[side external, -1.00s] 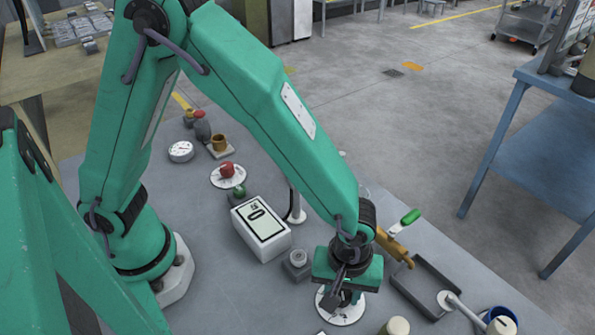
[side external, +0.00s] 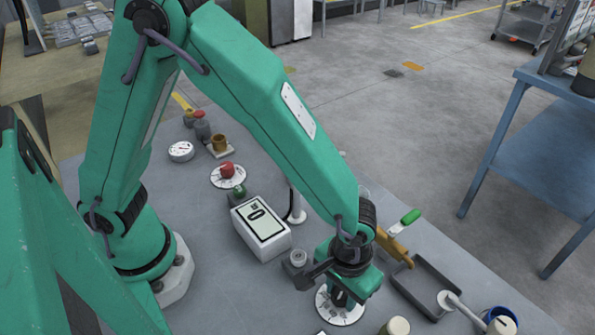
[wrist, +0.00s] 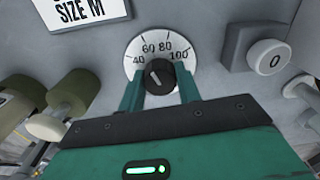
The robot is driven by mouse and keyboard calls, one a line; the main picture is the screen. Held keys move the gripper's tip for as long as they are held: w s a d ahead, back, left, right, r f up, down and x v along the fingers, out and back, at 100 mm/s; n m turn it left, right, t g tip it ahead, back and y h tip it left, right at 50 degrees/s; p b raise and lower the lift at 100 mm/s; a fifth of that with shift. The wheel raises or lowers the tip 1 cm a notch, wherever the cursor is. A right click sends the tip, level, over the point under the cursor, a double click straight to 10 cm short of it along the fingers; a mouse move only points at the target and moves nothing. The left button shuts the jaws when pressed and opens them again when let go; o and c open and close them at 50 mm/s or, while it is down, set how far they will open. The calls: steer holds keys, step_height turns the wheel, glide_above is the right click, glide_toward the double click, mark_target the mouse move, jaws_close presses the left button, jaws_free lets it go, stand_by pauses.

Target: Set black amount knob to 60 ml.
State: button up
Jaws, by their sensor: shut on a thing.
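The black amount knob (wrist: 160,77) sits in the middle of a round white dial (wrist: 143,47) marked 40, 60, 80 and 100 in the wrist view. A pale pointer line on the knob tilts up and left, roughly toward the 60 mark; the exact reading is hard to tell. My gripper (wrist: 160,85) is shut on the knob, one green finger on each side. In the side view my gripper (side external: 341,298) points down over the white dial plate (side external: 350,316), and the knob is mostly hidden by it.
A white box with a display reading 0 (side external: 258,228) stands left of my gripper. A grey block with a round button (wrist: 267,60) marked 0 is beside the dial. A red knob (side external: 227,170) on another dial is further back. A dark tray (side external: 430,283) lies right.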

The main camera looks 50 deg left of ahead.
stand_by(0.4)
steer(key=o, duration=1)
steer(key=shift+c, duration=0.2)
steer(key=shift+r, duration=0.1)
steer(key=shift+r, duration=3.85)
steer(key=shift+w+a+r, duration=0.2)
steer(key=shift+a+r, duration=0.2)
steer(key=shift+a, duration=0.05)
steer(key=w+a+r+t+h, duration=0.1)
steer(key=w+a+r+t, duration=0.1)
steer(key=a+r, duration=0.95)
steer(key=s+a+r+t, duration=0.1)
steer(key=s+a, duration=0.2)
steer(key=a, duration=0.4)
steer(key=s+a+r+m+t+y, duration=0.1)
steer(key=s+a+r+t, duration=0.1)
steer(key=s+a, duration=0.2)
steer(key=a, duration=0.3)
steer(key=shift+a+r+t, duration=0.25)
steer(key=shift+a+t, duration=0.05)
